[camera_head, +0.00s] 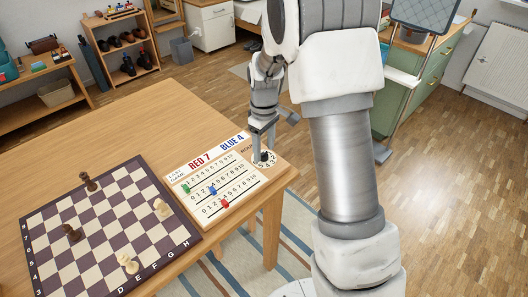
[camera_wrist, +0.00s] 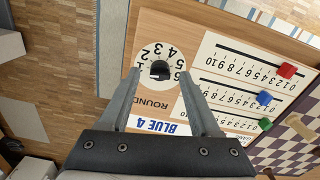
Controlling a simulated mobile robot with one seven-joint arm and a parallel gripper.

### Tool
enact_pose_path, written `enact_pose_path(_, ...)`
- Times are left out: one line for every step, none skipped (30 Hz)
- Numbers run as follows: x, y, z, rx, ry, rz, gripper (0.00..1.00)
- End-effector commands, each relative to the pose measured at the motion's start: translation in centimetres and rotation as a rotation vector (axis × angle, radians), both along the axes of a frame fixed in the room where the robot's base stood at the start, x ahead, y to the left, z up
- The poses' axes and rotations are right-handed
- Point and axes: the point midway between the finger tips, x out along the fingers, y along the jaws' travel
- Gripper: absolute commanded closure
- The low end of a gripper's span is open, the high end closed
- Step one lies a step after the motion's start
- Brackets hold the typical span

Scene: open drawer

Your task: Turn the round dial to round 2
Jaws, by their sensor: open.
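The round dial is a white disc with black numbers (camera_wrist: 152,52) and a dark knob (camera_wrist: 159,69) at its middle. It sits on the wooden scoreboard (camera_wrist: 185,25), beside the word ROUND. In the head view the dial (camera_head: 270,163) is at the board's right end, partly covered by my gripper (camera_head: 263,150). My gripper (camera_wrist: 159,74) is open, with one finger on each side of the knob in the wrist view. I see no clear contact with the knob. Which number the dial points to cannot be told.
The scoreboard's sliders, green (camera_head: 185,190), blue (camera_head: 212,190) and red (camera_head: 224,204), lie left of the dial. A chessboard (camera_head: 45,215) with several pieces is farther left. The table (camera_head: 150,120) is bare behind them; its right edge is close to the dial.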

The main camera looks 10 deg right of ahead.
Motion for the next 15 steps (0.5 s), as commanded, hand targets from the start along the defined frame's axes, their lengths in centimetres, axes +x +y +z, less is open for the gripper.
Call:
enact_pose_path(-0.01, 0.0, -0.52, -0.001, 0.001, 0.0, 0.37)
enact_pose_path(0.0, 0.0, -0.67, 0.0, 0.0, 0.0, 0.37)
enact_pose_path(0.01, 0.01, -0.81, 0.0, -0.001, 0.0, 0.37)
enact_pose_path(0.02, 0.0, -0.89, 0.0, -0.001, 0.0, 0.37)
enact_pose_path(0.03, 0.01, -0.94, 0.0, -0.001, 0.0, 0.37)
enact_pose_path(0.03, 0.01, -0.97, 0.0, -0.001, 0.0, 0.37)
enact_pose_path(0.03, 0.01, -0.98, 0.0, -0.001, 0.0, 0.37)
enact_pose_path(0.02, 0.02, -0.98, 0.0, -0.001, 0.0, 0.37)
enact_pose_path(0.02, 0.02, -0.97, 0.0, -0.001, 0.0, 0.37)
enact_pose_path(0.02, 0.02, -0.96, 0.0, -0.001, 0.0, 0.37)
enact_pose_path(0.02, 0.02, -0.96, 0.0, -0.001, 0.0, 0.37)
enact_pose_path(0.02, 0.02, -0.96, 0.0, -0.001, 0.0, 0.37)
enact_pose_path(0.02, 0.02, -0.96, 0.0, -0.001, 0.0, 0.4)
enact_pose_path(0.02, 0.02, -0.96, 0.0, -0.001, 0.0, 0.46)
enact_pose_path(0.02, 0.02, -0.95, 0.0, -0.001, 0.0, 0.53)
